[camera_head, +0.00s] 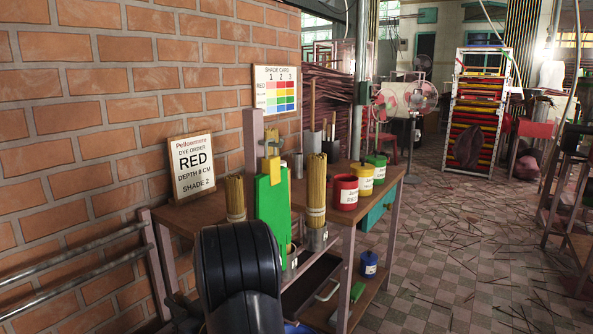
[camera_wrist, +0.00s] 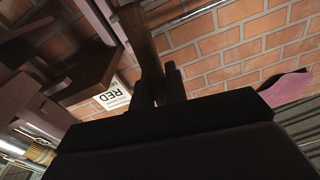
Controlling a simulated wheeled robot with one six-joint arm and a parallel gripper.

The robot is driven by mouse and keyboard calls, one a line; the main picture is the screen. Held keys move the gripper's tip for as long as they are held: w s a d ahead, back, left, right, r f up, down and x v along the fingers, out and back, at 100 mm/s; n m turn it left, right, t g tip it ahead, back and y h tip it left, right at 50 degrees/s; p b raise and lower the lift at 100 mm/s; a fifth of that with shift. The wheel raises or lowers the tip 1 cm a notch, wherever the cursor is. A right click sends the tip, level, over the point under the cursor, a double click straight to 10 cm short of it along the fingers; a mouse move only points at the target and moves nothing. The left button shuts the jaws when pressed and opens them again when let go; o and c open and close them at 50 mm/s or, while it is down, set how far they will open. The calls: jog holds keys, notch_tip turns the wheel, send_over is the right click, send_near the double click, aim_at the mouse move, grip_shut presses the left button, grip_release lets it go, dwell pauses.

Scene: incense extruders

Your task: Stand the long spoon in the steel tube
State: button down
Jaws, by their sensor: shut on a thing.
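My gripper (camera_wrist: 158,90) shows in the wrist view with its dark fingers shut on a long brown wooden piece (camera_wrist: 145,42). This looks like the handle of the long spoon; its bowl end is not visible. In the head view my dark arm fills the lower middle, and my gripper and the held piece cannot be made out. A grey steel tube (camera_head: 314,144) stands upright at the back of the bench, with a wooden stick at its mouth. A shorter steel cylinder (camera_head: 298,165) stands in front of it. I cannot tell which is the task's tube.
The bench (camera_head: 334,212) carries a green extruder (camera_head: 272,215), incense bundles (camera_head: 316,190), (camera_head: 235,198), and red (camera_head: 345,192), yellow (camera_head: 363,182) and green (camera_head: 378,168) pots. A dye-order sign (camera_head: 192,168) leans by the brick wall. The tiled floor right is mostly open, with scattered sticks.

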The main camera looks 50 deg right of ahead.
dwell(0.5)
jog(key=s+a+f, duration=0.2)
jog(key=a+f, duration=0.3)
jog(key=a, duration=0.5)
jog(key=s+a+f, duration=0.3)
jog(key=a+f, duration=0.2)
jog(key=a, duration=0.4)
notch_tip(320, 180, up, 28)
jog(key=w+p, duration=0.3)
jog(key=p, duration=2.9)
jog(key=shift+r+m+h, duration=0.15)
jog(key=shift+m+h, duration=0.15)
